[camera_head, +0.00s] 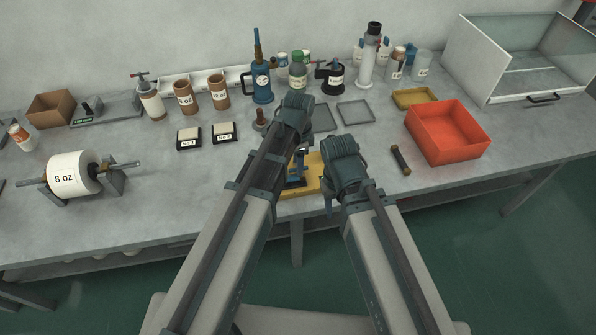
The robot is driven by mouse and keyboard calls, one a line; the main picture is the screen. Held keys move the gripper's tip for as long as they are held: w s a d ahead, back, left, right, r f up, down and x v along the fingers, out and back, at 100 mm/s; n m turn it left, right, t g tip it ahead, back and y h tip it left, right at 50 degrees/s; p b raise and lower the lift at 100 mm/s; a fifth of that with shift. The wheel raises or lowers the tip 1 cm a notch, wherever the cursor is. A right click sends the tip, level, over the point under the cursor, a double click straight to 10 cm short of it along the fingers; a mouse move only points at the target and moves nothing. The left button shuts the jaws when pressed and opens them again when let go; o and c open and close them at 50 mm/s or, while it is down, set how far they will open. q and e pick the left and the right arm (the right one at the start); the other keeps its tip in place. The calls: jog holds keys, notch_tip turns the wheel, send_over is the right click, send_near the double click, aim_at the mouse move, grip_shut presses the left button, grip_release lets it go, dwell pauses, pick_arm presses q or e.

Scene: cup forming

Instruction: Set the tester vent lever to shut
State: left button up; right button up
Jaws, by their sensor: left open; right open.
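A small blue device on a yellow base (313,167) stands near the table's front edge, between my two arms; it may be the tester. A vent lever cannot be made out on it, and my arms cover much of it. My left gripper (296,120) is open, above and behind the blue device, with its fingers mostly hidden by its own wrist. My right gripper (338,165) is open just right of the device, its fingertips hard to see. Neither gripper visibly holds anything. Whether either touches the device cannot be told.
A red-orange bin (447,132) and a small dark rod (400,160) lie to the right. An "8 oz" roll on a stand (75,175) is at the left. Brown cups (218,93), a blue pump-like bottle (262,82) and several containers line the back. The front left tabletop is clear.

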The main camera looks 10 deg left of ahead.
pick_arm(q)
jog(key=shift+f, duration=0.55)
jog(key=shift+r, duration=0.1)
jog(key=shift+c, duration=0.2)
grip_shut()
jog(key=shift+w, duration=0.1)
dwell(0.7)
